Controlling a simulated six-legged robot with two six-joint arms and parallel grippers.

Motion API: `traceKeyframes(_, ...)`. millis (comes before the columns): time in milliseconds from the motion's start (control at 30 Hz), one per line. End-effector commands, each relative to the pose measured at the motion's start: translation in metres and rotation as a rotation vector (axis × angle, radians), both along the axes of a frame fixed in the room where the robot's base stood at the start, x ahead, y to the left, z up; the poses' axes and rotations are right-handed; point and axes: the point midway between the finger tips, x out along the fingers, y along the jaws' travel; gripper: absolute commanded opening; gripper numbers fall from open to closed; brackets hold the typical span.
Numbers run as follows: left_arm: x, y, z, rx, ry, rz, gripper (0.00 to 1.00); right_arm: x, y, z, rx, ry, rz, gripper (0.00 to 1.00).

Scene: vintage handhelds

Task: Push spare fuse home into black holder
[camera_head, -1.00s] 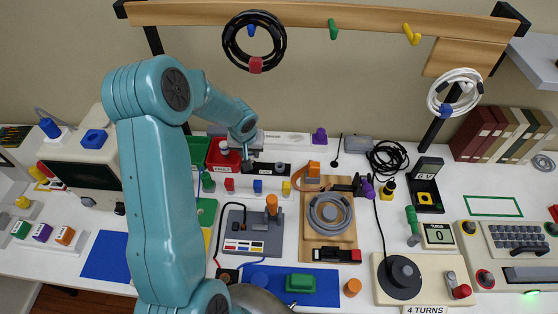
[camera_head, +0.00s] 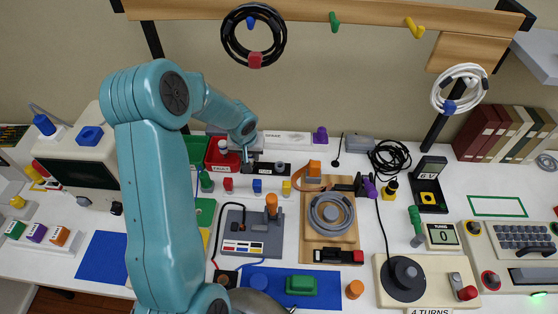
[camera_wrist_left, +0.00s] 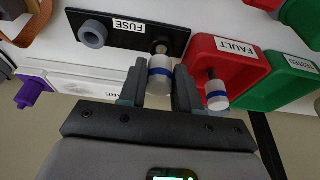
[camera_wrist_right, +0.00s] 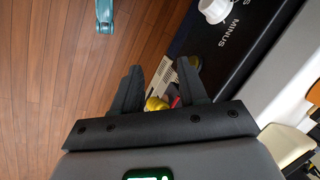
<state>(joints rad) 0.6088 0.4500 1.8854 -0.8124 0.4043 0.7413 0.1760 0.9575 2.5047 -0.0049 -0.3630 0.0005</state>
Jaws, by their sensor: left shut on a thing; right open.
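The spare fuse (camera_wrist_left: 159,76), a white cylinder with a blue band and metal tip, is between the fingers of my left gripper (camera_wrist_left: 158,88), which is shut on it. Its metal tip meets the right end of the black holder (camera_wrist_left: 128,30), labelled FUSE, in the left wrist view. How deep the tip sits cannot be told. A grey round socket (camera_wrist_left: 93,34) shows at the holder's other end. In the head view my left gripper (camera_head: 246,160) is at the left end of the black holder (camera_head: 292,170). My right gripper (camera_wrist_right: 158,88) is open and empty.
A similar fuse (camera_wrist_left: 216,96) lies in the red FAULT bin (camera_wrist_left: 232,60), close beside my left gripper; a green bin (camera_wrist_left: 291,85) adjoins it. A white SPARE tray (camera_head: 288,137) is behind the holder. Small coloured blocks and a joystick unit (camera_head: 247,238) stand in front.

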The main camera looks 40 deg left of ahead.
Motion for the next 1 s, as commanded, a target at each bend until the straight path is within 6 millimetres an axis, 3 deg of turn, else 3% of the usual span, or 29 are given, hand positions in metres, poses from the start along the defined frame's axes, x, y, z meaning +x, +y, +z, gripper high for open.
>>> traceKeyframes(867,0.0,-0.001,-0.011,-0.002,0.002,0.001,0.0,0.0,0.0,-0.014,0.0,0.0,0.0,0.43)
traceKeyframes(900,0.0,-0.001,-0.011,-0.002,0.002,0.0,0.36,0.0,0.0,-0.014,0.0,0.0,0.0,0.43)
traceKeyframes(1000,0.0,0.0,-0.01,-0.001,0.002,0.0,0.62,0.0,0.0,-0.013,0.0,0.0,0.0,0.43)
